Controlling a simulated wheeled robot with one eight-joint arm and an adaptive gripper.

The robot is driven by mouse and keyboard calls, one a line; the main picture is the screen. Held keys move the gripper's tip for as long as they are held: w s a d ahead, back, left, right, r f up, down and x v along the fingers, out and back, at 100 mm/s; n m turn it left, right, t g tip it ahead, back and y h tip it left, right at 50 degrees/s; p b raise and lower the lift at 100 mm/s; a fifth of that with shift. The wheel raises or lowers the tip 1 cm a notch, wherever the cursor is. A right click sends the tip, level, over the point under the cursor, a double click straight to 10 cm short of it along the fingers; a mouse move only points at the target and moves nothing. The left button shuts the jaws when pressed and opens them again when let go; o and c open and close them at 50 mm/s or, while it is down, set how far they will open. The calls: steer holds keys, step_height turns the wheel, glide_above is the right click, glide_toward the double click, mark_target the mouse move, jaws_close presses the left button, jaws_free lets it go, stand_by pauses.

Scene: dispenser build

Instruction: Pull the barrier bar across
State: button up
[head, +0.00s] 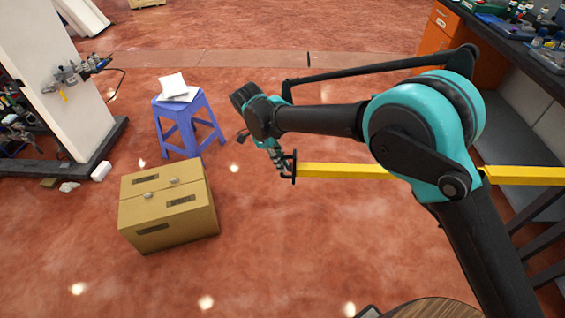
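The yellow barrier bar (345,171) runs level across the right half of the head view, above the red floor. My arm hides part of its middle, and it shows again at the far right. A black handle (294,167) is at its left end. My gripper (283,168) points down at that left end, right by the handle, and seems to touch it. The fingers are small and overlap the handle in the picture, so I cannot tell whether they are closed around it.
A cardboard box (168,205) is on the floor at left. Behind it, a blue stool (188,128) carries white items. A white pillar (55,75) is at far left. A workbench (520,45) with bottles lines the right. Floor left of the handle is open.

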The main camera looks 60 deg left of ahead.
steer(key=o, duration=0.4)
steer(key=shift+c, duration=0.2)
steer(key=v, duration=1.2)
steer(key=shift+w, duration=0.15)
